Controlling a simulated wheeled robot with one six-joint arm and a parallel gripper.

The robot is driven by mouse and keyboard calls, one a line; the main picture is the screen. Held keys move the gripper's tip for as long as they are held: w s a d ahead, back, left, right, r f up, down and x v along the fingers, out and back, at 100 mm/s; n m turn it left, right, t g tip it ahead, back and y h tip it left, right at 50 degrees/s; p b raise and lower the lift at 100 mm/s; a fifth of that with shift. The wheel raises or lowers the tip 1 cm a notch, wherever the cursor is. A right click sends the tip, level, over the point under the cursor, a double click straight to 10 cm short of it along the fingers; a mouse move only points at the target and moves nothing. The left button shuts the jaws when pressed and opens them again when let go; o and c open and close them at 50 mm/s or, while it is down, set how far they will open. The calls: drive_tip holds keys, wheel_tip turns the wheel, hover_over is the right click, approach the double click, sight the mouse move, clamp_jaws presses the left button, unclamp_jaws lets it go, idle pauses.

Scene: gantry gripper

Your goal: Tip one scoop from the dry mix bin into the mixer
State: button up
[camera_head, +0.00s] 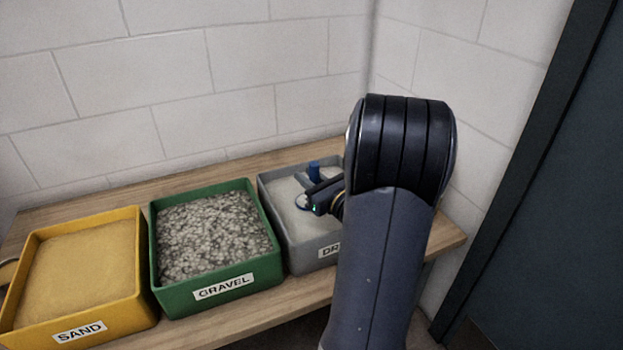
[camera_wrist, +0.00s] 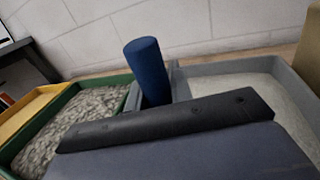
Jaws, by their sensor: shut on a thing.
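The dry mix bin (camera_head: 280,215) is a grey box of pale powder at the right end of the bench, its label partly hidden by my arm. My gripper (camera_head: 325,188) is over this bin and shut on the scoop's blue upright handle (camera_head: 314,171). The handle also stands up in the wrist view (camera_wrist: 147,70), behind the dark gripper body (camera_wrist: 165,122). The scoop's bowl is not clearly visible, so I cannot tell whether it holds any mix. The grey bin (camera_wrist: 225,67) also shows right of the handle in the wrist view. The mixer is not in view.
A green gravel bin (camera_head: 218,282) stands directly left of the grey bin, and a yellow sand bin (camera_head: 105,322) left of that. All rest on a wooden bench (camera_head: 450,236) against a block wall. A dark door (camera_head: 560,210) is at the right.

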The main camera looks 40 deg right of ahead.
drive_tip(key=d+r+p, duration=0.3)
drive_tip(key=r+p, duration=0.7)
drive_tip(key=r, duration=0.3)
drive_tip(key=shift+s+d+r, duration=0.2)
drive_tip(key=shift+s+d, duration=0.05)
drive_tip(key=shift+s, duration=0.15)
idle(0.6)
